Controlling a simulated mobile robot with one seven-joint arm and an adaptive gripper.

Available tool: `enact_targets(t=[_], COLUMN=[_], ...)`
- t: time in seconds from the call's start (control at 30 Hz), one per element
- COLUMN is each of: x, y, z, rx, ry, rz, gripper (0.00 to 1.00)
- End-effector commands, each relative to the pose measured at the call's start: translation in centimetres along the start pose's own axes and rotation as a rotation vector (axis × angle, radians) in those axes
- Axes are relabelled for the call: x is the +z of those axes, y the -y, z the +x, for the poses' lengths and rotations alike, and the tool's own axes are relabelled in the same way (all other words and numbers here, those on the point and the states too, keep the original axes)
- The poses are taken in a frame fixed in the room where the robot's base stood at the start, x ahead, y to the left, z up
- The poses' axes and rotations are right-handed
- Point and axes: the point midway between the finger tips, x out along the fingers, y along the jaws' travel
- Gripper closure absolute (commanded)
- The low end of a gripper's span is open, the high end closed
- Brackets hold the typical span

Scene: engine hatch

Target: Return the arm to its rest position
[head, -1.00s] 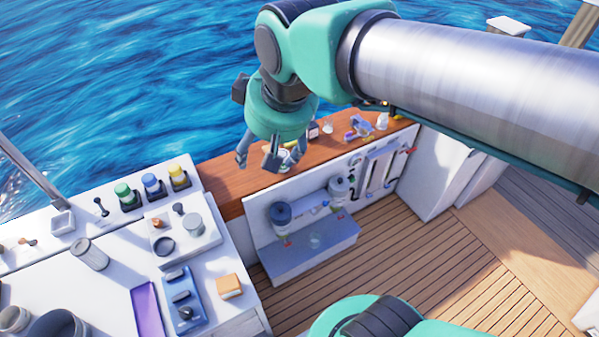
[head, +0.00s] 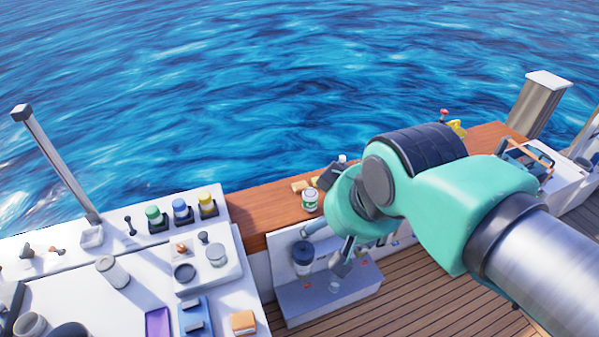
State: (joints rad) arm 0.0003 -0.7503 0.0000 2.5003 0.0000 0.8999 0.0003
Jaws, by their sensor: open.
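My gripper (head: 340,262) is at the lower middle right of the head view, pointing down in front of the low white panel and its grey step (head: 345,293). Its fingers look spread, and I see nothing held between them. My teal and silver arm reaches in from the lower right corner and hides part of the wooden ledge (head: 268,210) and the panel behind it.
A blue-topped filter (head: 303,253) stands on the panel near my gripper. A small white-and-green jar (head: 309,200) sits on the ledge. The white counter at left holds green, blue and yellow capped bottles (head: 181,211), a purple tray (head: 158,323) and a sponge (head: 243,322). Deck planks (head: 440,305) are clear.

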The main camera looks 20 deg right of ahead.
Motion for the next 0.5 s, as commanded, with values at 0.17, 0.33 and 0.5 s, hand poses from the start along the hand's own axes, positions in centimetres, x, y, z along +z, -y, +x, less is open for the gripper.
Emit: enact_targets(t=[0.17,0.33,0.5], x=[0.7,1.9,3.4], y=[0.0,0.0,0.0], z=[1.4,3.6,6.4], rx=[0.0,0.0,0.0], ry=[0.0,0.0,0.0], rz=[0.0,0.0,-0.001], gripper=[0.3,0.3,0.3])
